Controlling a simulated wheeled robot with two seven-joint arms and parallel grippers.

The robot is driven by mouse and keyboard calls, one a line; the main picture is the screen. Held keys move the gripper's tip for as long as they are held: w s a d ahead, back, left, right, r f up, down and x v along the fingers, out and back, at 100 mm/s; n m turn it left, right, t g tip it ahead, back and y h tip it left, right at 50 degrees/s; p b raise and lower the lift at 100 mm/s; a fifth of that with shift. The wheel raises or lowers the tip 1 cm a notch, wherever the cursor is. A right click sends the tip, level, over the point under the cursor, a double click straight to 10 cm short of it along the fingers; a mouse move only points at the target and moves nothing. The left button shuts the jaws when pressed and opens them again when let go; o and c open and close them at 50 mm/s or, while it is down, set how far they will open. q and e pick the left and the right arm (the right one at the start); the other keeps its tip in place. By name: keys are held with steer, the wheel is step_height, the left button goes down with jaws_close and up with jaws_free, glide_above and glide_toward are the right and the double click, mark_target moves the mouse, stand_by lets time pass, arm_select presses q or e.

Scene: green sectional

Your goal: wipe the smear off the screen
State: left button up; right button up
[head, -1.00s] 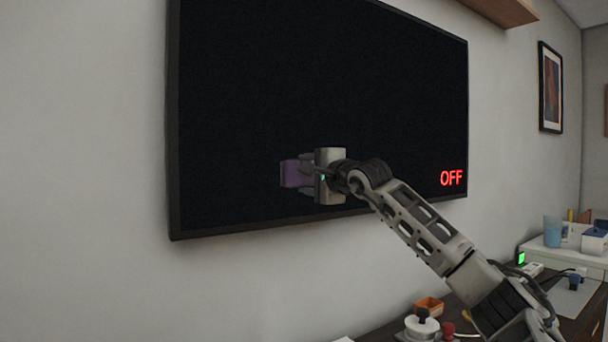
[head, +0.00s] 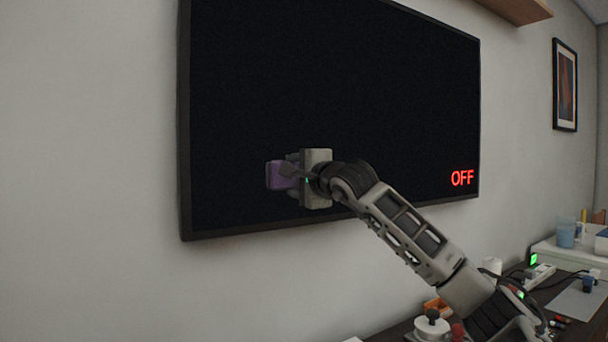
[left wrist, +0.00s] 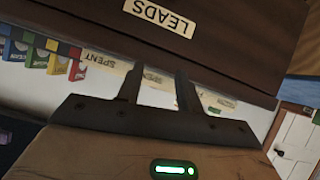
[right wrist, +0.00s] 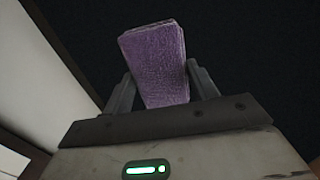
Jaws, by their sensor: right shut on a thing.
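The wall screen (head: 340,90) is black with a red "OFF" at its lower right. I see no smear on its visible part. My right gripper (head: 292,174) is shut on a purple cloth or pad (head: 278,175) in front of the screen's lower left part. The pad also shows between the fingers in the right wrist view (right wrist: 155,65), with the dark screen behind it. I cannot tell whether it touches the screen. My left gripper (left wrist: 160,85) shows only in the left wrist view, its fingers apart with nothing between them.
A wooden shelf (head: 515,10) juts out above the screen's right end. In the left wrist view a dark box labelled "LEADS" (left wrist: 215,40) is close to the left fingers.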

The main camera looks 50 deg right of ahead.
mark_target(273, 176)
steer(key=shift+w+a+p, duration=0.1)
steer(key=shift+w+a, duration=0.15)
steer(key=shift+a, duration=0.55)
steer(key=shift+w+a+p, duration=0.1)
steer(key=shift+w+a, duration=0.1)
steer(key=shift+a, duration=0.6)
steer(key=shift+w+a+p, duration=0.1)
steer(key=shift+w+a, duration=0.15)
steer(key=shift+a, duration=0.55)
steer(key=shift+w+a+p, duration=0.2)
steer(key=shift+w+a, duration=0.1)
steer(key=shift+a, duration=0.55)
steer(key=shift+w+a+p, duration=0.15)
steer(key=shift+w+a, duration=0.15)
steer(key=shift+a, duration=0.5)
steer(key=shift+s+a+f+b, duration=0.15)
steer(key=shift+s+f+b, duration=0.05)
steer(key=shift+s+b, duration=0.3)
steer(key=shift+r+b+v, duration=0.2)
steer(key=shift+b+v, duration=1.05)
steer(key=shift+v, duration=1.2)
